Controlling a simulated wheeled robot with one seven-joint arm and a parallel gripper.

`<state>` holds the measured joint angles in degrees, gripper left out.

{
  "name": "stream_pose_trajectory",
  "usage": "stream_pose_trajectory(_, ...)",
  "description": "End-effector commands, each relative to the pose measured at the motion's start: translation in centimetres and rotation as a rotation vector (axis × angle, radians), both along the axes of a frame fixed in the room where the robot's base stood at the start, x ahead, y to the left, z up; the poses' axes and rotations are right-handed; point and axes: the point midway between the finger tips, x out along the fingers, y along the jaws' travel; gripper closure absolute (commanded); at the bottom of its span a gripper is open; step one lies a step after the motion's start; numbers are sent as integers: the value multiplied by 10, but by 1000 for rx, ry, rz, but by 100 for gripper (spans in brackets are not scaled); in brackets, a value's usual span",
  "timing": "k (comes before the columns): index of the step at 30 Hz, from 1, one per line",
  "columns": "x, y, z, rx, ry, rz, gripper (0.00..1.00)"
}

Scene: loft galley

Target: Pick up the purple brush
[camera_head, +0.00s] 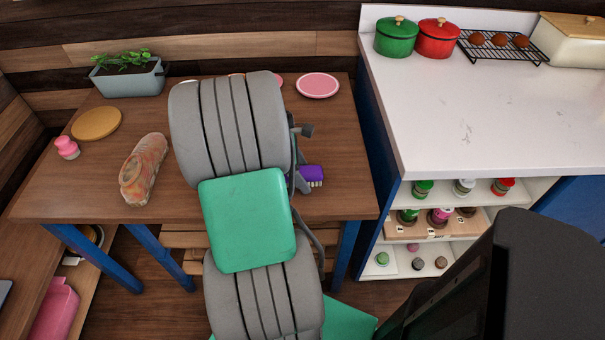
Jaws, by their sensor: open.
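The purple brush (312,174) lies on the wooden table near its right front part, its pale bristles showing at its lower right edge. Its left end is hidden behind my arm and gripper. My gripper (300,181) shows only in part, as grey pieces past the right side of my arm, right beside the brush in the picture. It is open. Most of it is hidden by my arm, so I cannot tell whether it touches the brush or whether the brush is between the fingers.
A pink plate (317,85), an orange plate (97,123), a planter (129,79), a pink shaker-like item (67,148) and a mottled loaf-shaped object (144,168) stand on the table (345,150). The white counter (470,115) rises close on the right.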

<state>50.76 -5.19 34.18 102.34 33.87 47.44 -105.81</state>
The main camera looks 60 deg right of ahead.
Motion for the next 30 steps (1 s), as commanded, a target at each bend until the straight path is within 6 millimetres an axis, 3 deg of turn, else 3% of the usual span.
stream_pose_trajectory(5, 0, 0, 0, 0, 0, 0, 31)
stream_pose_trajectory(30, 0, 0, 0, 0, 0, 0, 99)
